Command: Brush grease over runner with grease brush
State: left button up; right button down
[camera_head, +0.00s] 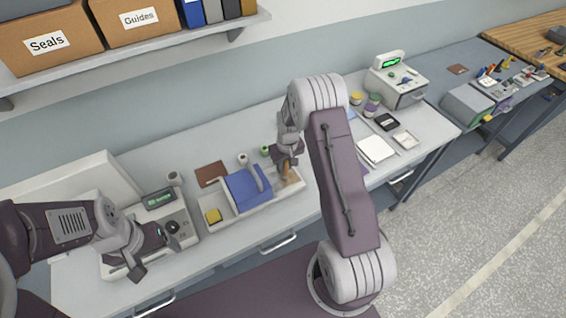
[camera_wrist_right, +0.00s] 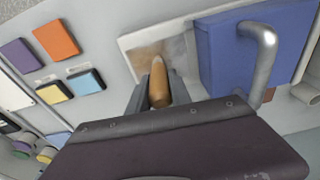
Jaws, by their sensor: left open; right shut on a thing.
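My right gripper (camera_head: 287,160) is shut on a wooden handle (camera_head: 287,171), which I take for the grease brush. The handle also shows between the fingers in the right wrist view (camera_wrist_right: 160,88). Its brush end is not clearly seen. It is over the right end of the white tray (camera_head: 240,213), beside a blue block (camera_head: 240,190) with a curved grey handle (camera_wrist_right: 265,55). A brownish tray floor (camera_wrist_right: 172,55) shows there. I cannot pick out the runner for certain. My left gripper (camera_head: 136,263) is open and empty, near a device with a green display (camera_head: 160,197).
To the right are a white pad (camera_head: 376,150), jars (camera_head: 372,103) and a second device (camera_head: 398,85). A shelf with boxes hangs above.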

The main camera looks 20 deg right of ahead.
aim_at(287, 163)
jog(key=shift+s, duration=0.95)
notch_tip(287, 163, up, 5)
jog(key=p, duration=0.3)
jog(key=shift+w+d+f+p, duration=0.1)
jog(key=shift+f+p, duration=0.1)
jog(key=shift+p, duration=0.2)
jog(key=shift+a+f+p, duration=1.5)
jog(key=shift+a+f, duration=0.1)
jog(key=shift+f, duration=0.1)
